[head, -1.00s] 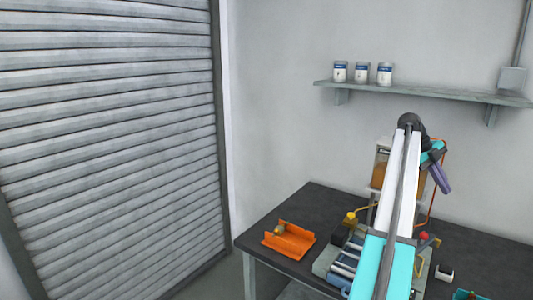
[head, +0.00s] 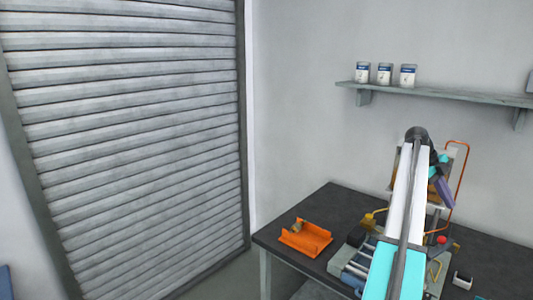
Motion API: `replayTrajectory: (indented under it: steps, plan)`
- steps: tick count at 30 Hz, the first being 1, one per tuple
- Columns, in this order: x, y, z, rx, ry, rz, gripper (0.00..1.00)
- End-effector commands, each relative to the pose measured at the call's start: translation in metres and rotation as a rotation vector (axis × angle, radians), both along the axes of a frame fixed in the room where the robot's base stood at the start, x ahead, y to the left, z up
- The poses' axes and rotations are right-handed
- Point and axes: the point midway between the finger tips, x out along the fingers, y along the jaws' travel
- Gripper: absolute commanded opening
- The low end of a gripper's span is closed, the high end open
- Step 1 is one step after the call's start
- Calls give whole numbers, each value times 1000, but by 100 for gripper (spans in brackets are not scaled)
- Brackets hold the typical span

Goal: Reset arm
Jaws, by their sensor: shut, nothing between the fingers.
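My arm, with white and cyan links, reaches up over the workbench (head: 330,205) in the head view. Past its dark upper joint it bends down to the right, to a cyan wrist and my purple gripper (head: 445,192). The gripper is small here and looks shut and empty. It hangs in front of the winding machine (head: 458,160), which has an orange wire loop. I cannot tell whether they touch. My arm hides much of the machine and the bench behind it.
An orange tray (head: 306,240) with a small brownish part in it lies at the bench's left end. A blue-grey fixture with rods (head: 356,262) stands beside my arm. A wall shelf (head: 440,93) holds three cans. A closed roller shutter (head: 125,140) fills the left.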

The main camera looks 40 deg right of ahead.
Motion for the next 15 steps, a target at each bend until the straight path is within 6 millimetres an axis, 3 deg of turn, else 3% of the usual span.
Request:
replayTrajectory:
  steps: [8,15]
  plan:
    - [75,44,-56,110,12,264,0]
    - [157,108,-118,237,36,591,0]
